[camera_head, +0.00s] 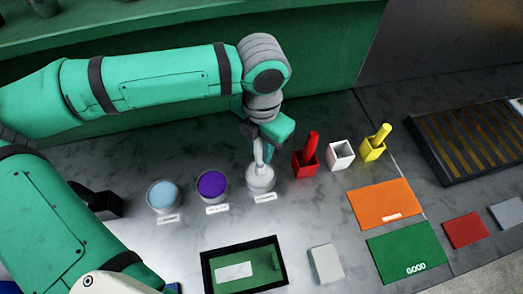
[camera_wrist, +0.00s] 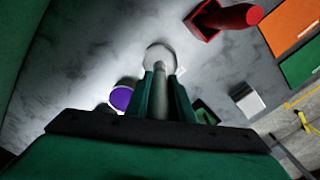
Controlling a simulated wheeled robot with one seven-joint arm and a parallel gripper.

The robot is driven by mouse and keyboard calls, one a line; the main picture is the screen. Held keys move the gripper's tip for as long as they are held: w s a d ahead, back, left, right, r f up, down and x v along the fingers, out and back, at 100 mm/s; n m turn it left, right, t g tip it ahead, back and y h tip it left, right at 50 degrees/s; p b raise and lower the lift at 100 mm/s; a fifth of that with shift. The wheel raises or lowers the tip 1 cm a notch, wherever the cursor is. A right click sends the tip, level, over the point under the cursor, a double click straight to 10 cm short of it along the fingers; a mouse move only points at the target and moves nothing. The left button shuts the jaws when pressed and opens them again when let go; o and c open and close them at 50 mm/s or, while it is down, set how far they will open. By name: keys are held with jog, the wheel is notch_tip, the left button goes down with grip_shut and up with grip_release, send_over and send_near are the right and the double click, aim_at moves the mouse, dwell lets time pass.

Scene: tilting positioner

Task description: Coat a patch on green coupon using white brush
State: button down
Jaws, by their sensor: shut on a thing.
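My gripper (camera_head: 262,137) is shut on the white brush (camera_head: 260,155), which points down into the white pot (camera_head: 261,181). The brush tip is hidden in or over the pot. In the wrist view the brush handle (camera_wrist: 161,98) runs between my fingers (camera_wrist: 164,92) toward the pot (camera_wrist: 158,56). A dark green panel with a black frame (camera_head: 205,270) lies in front, with a pale rectangle (camera_head: 233,272) and a small green piece (camera_head: 277,261) on it. A flat green plate marked GOOD (camera_head: 407,252) lies at right. I cannot tell which green thing is the coupon.
Purple (camera_head: 212,186) and light blue (camera_head: 164,196) pots stand left of the white pot. Red (camera_head: 305,168) and yellow (camera_head: 372,150) holders carry brushes; the white holder (camera_head: 341,154) is empty. A pale block (camera_head: 326,263), orange plate (camera_head: 385,203) and slatted tray (camera_head: 470,140) lie right.

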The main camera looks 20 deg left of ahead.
jog(key=shift+r, duration=2.5)
jog(key=shift+w, duration=0.1)
